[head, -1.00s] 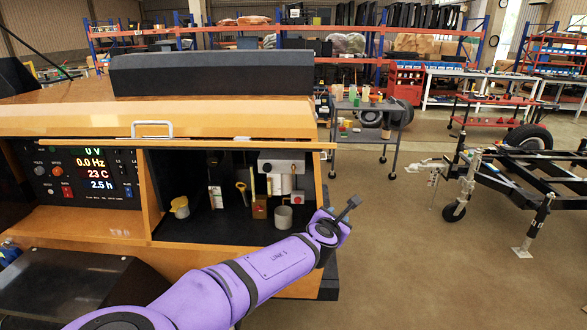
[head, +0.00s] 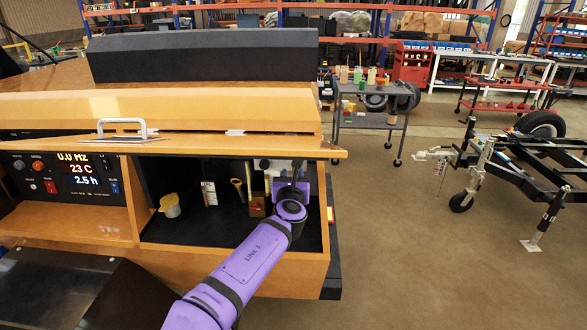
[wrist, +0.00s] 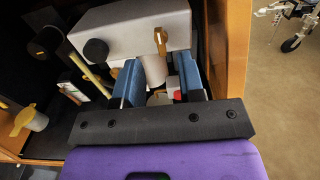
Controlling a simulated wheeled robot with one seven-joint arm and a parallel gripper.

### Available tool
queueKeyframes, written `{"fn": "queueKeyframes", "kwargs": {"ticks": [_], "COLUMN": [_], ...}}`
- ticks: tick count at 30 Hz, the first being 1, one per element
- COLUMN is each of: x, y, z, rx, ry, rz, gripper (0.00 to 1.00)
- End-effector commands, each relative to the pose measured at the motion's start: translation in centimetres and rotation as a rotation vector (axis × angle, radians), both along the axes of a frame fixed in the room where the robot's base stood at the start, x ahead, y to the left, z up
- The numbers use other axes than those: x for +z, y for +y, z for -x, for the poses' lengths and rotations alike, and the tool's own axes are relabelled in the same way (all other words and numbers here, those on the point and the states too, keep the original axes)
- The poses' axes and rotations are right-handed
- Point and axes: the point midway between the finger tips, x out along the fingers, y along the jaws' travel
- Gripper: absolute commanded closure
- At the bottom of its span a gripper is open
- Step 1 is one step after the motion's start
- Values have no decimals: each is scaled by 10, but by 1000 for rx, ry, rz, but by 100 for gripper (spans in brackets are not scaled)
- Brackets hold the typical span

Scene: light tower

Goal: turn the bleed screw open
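My gripper (wrist: 157,72) is open, its two blue fingers apart on either side of a white cylinder (wrist: 153,70) under a pale grey block. A brass piece with an upright tab (wrist: 160,40), which looks like the bleed screw, is on the front of that block, just beyond the fingertips. I cannot tell whether the fingers touch anything. In the head view my gripper (head: 292,190) reaches into the right part of the open compartment and hides the cylinder and the brass piece. The pale grey block (head: 283,165) shows only partly above it.
The compartment's right wall (wrist: 228,50) stands close to the right finger. A dark round knob (wrist: 96,51) is left of the fingers. A yellow-capped cup (head: 170,205) and a yellow dipstick-like handle (head: 237,184) stand farther left. The orange lid edge (head: 200,145) overhangs the opening.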

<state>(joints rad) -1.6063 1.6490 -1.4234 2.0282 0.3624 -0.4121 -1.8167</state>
Motion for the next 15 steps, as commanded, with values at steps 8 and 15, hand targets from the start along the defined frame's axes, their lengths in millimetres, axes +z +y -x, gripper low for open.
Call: {"fn": "queueKeyframes", "kwargs": {"ticks": [8,15], "x": [0,0], "y": [-2,-2], "z": [-38,-48], "rx": [-1,-1], "ry": [1,1], "rz": [1,0], "gripper": [64,64]}}
